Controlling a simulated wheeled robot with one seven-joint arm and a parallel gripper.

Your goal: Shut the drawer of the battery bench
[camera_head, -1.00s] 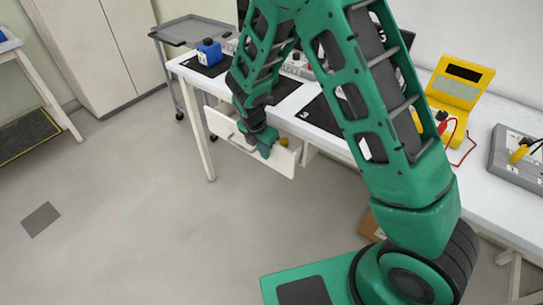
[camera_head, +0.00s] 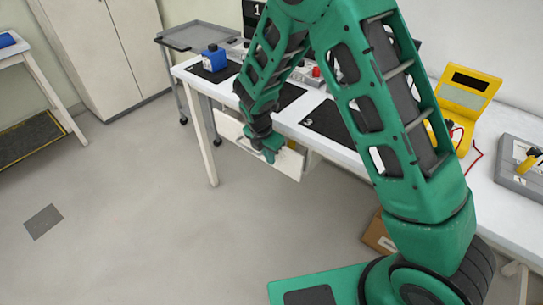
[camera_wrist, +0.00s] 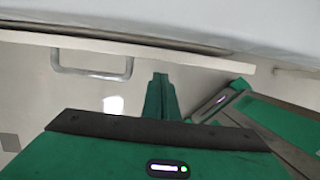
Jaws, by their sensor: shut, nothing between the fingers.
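The battery bench (camera_head: 340,150) is a white table, and its white drawer (camera_head: 289,164) sits under the front edge, nearly in line with it. In the wrist view the drawer front (camera_wrist: 40,75) has a grey bar handle (camera_wrist: 92,68). A narrow dark gap shows between its top edge and the tabletop. My gripper (camera_head: 270,157) is shut and empty, at the right part of the drawer front. In the wrist view my gripper's fingertips (camera_wrist: 160,78) are right of the handle, at or very near the front; contact cannot be told. The drawer's inside is hidden.
On the bench are a blue battery (camera_head: 214,58), dark mats, a yellow meter (camera_head: 464,90) with leads, and a grey box (camera_head: 515,165). A grey trolley (camera_head: 196,32) stands behind the left end. A cardboard box (camera_head: 378,236) lies below.

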